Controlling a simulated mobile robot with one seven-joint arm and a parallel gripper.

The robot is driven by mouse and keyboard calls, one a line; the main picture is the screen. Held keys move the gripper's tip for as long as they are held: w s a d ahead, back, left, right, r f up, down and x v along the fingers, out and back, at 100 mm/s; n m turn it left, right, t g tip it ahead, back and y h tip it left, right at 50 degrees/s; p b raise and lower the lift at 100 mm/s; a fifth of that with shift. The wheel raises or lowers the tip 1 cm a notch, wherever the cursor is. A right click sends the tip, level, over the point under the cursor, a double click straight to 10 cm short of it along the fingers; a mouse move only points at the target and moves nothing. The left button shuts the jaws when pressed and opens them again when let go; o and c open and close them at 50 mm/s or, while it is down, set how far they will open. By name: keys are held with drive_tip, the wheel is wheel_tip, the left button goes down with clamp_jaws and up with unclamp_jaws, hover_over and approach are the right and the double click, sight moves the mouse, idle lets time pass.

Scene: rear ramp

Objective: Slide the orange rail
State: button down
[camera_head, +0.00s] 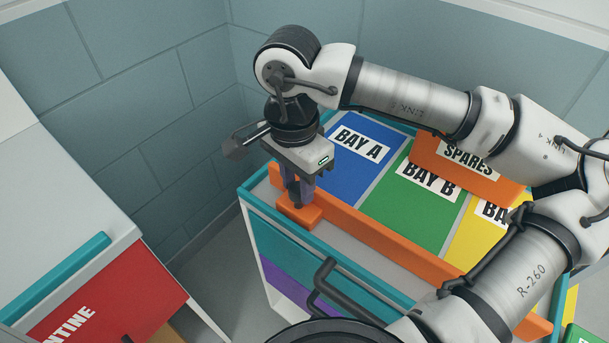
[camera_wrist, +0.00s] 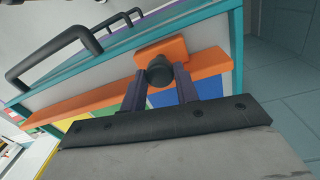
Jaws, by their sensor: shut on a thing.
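The orange rail (camera_head: 375,234) runs along the near edge of the coloured bay surface. It ends at the left in an orange block (camera_head: 300,213), on which a dark round knob stands. My gripper (camera_head: 297,200) points down at this left end. In the wrist view the dark knob (camera_wrist: 160,70) sits between the two fingers of my gripper (camera_wrist: 160,88), which are shut on it. The rail also shows there, as an orange strip (camera_wrist: 80,104) crossing behind the fingers. In the head view my fingers hide most of the knob.
Bay A (camera_head: 350,185) is blue, Bay B (camera_head: 408,215) green, and a yellow bay (camera_head: 483,235) lies to the right. An orange SPARES block (camera_head: 490,188) stands behind Bay B. A dark handle (camera_head: 325,290) sticks out in front. A red-fronted cabinet (camera_head: 110,300) stands at left.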

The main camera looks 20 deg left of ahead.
drive_tip(key=shift+s, duration=0.2)
drive_tip(key=c, duration=1.1)
unclamp_jaws()
drive_tip(key=shift+a, duration=0.1)
drive_tip(key=shift+o, duration=0.2)
drive_tip(key=shift+r, duration=0.15)
drive_tip(key=shift+r, duration=0.3)
wheel_tip(320, 180, up, 13)
drive_tip(key=shift+w+a, duration=0.15)
drive_tip(key=shift+a, duration=0.1)
drive_tip(key=shift+f, duration=0.1)
